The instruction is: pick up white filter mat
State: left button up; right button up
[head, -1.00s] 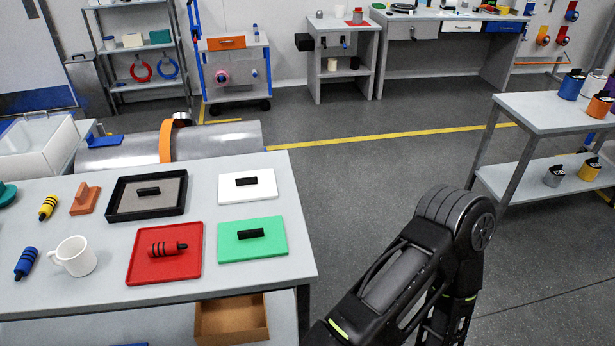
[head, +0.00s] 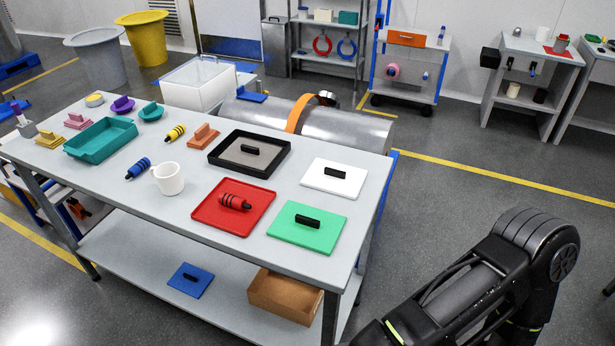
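The white filter mat (head: 334,178) is a flat white square with a black handle on top. It lies on the grey table near its right end in the head view. The green mat (head: 307,226) with a black handle lies in front of it, and the black-rimmed tray (head: 249,153) with a grey mat and black handle lies to its left. Nothing covers the white mat. A black arm of mine shows at the lower right, off the table. Neither gripper is in view.
A red tray (head: 233,206) holds a red ribbed cylinder. A white mug (head: 168,178), blue and yellow ribbed cylinders and a teal tray (head: 101,139) stand further left. A large metal cylinder (head: 345,128) lies behind the table. Open floor lies to the right.

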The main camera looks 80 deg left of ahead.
aim_at(345, 181)
jog(key=i+u, duration=0.25)
jog(key=u, duration=0.25)
jog(key=i+u, duration=0.25)
jog(key=u, duration=0.2)
jog(key=i+l+u, duration=0.15)
jog(key=u, duration=0.35)
jog(key=i+l+u, duration=0.25)
jog(key=u, duration=0.2)
jog(key=i, duration=0.05)
